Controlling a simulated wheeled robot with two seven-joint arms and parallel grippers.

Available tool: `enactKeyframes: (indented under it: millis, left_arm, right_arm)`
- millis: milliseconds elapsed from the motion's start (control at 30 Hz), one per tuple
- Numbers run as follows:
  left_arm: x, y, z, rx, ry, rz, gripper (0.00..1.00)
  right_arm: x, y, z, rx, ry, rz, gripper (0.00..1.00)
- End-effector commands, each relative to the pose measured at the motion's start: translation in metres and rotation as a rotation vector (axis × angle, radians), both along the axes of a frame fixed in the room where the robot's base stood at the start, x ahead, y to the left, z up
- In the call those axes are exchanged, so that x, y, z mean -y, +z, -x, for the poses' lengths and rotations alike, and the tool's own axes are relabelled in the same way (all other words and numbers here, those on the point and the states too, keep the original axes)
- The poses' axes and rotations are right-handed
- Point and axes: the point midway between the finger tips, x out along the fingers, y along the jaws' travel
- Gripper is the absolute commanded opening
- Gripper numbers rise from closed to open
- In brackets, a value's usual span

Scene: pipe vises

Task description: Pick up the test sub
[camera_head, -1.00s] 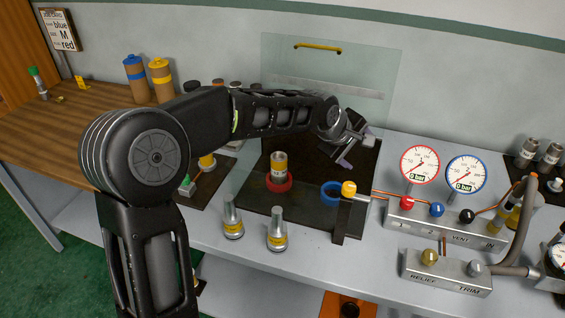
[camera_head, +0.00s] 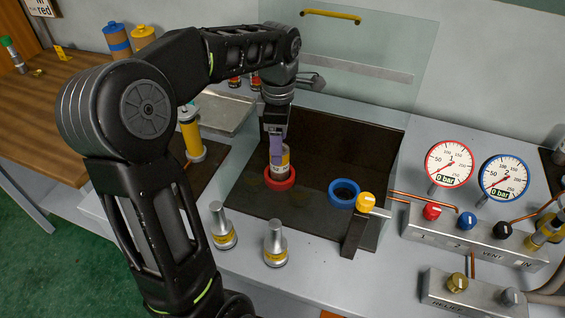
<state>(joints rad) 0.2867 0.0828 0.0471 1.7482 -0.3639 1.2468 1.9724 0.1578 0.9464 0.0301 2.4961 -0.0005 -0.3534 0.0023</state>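A short metal cylinder with a yellow band (camera_head: 282,164), apparently the test sub, stands upright in the red ring (camera_head: 281,182) on the dark mat (camera_head: 310,160). My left gripper (camera_head: 276,150) points down at the cylinder's top, and a purple finger overlaps its upper part. The far finger is hidden, so I cannot tell whether the fingers are closed on it. My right gripper is not in view.
The blue ring (camera_head: 343,193) is empty, beside a yellow-knobbed fitting (camera_head: 366,202). Two silver fittings (camera_head: 222,226) (camera_head: 275,243) stand in front of the mat. A clear panel (camera_head: 375,60) stands behind. The gauge manifold (camera_head: 470,238) is at right.

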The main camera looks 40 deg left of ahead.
Motion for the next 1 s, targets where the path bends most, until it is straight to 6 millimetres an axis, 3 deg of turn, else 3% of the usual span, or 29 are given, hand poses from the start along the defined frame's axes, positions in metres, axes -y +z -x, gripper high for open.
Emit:
enactKeyframes:
  millis: [333,733,1000]
  left_arm:
    - [0.0,-0.025,0.0,-0.001,-0.003,0.001,0.68]
    - [0.0,-0.032,0.0,-0.001,-0.003,0.001,0.68]
    - [0.0,-0.069,0.0,-0.002,-0.004,0.001,0.68]
  right_arm:
    - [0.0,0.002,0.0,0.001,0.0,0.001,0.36]
    - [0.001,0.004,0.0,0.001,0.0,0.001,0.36]
    - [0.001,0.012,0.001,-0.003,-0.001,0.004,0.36]
